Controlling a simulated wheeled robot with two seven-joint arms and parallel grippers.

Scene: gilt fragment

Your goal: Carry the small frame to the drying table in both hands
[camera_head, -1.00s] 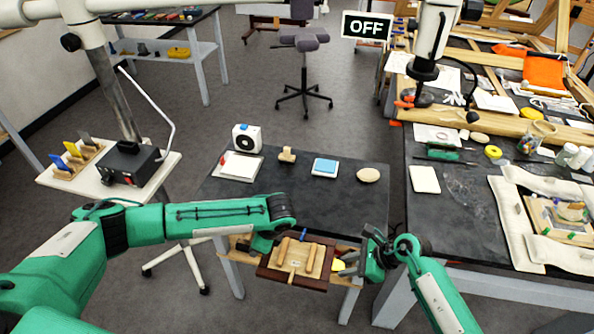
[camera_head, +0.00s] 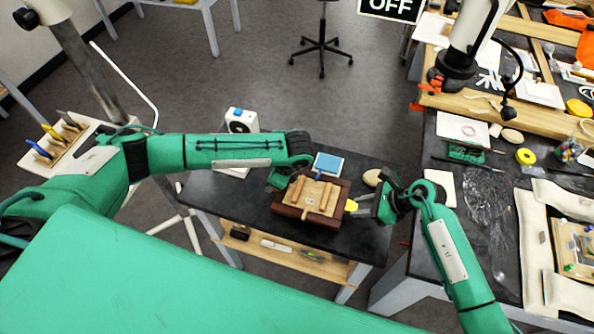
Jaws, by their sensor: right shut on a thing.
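The small frame (camera_head: 289,210) is a dark red-brown rectangle with a pale wooden back and light bars, lying level over the front part of the dark table (camera_head: 230,200) in the middle. My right gripper (camera_head: 360,207) is shut on its right side, where a yellow bit shows. My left gripper (camera_head: 280,182) is at its left far corner, partly hidden by my wrist; its jaws are not clear. I cannot tell whether the frame touches the tabletop.
On this table are a blue-topped block (camera_head: 328,164), a pale oval piece (camera_head: 373,177) and a white device (camera_head: 241,121). A lower shelf (camera_head: 300,262) holds small items. The bench at right carries a padded cradle (camera_head: 536,240). A side stand (camera_head: 40,160) is at left.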

